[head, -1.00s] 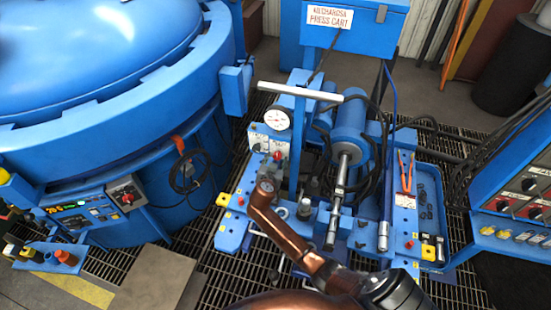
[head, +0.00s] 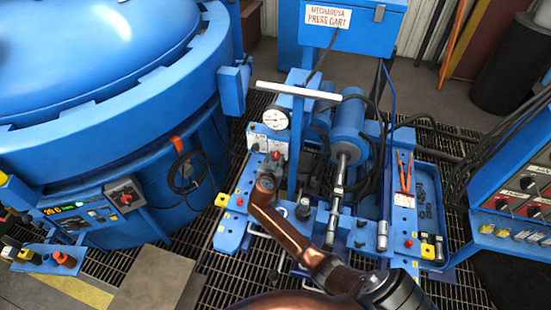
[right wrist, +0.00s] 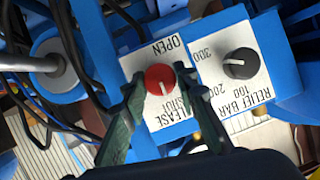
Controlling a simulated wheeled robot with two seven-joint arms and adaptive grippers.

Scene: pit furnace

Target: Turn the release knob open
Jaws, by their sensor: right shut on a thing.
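The red release knob (right wrist: 160,79) sits on a white plate lettered OPEN at its top and RELEASE and SHUT below, in the right wrist view. A pale pointer line on the knob's face runs toward the SHUT side. My right gripper (right wrist: 156,82) has its dark green fingers on either side of the knob, shut on it. In the head view the right gripper (head: 272,162) is small, at the front of the press cart's control panel (head: 262,140), and largely hides the knob. My left gripper is in neither view.
A black relief knob (right wrist: 241,63) with a numbered scale is close to the right of the release knob. A gauge (head: 275,118) and a T-handled post (head: 298,92) stand behind the gripper. The blue cylinder (head: 349,130) is right of the post. Hoses hang nearby.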

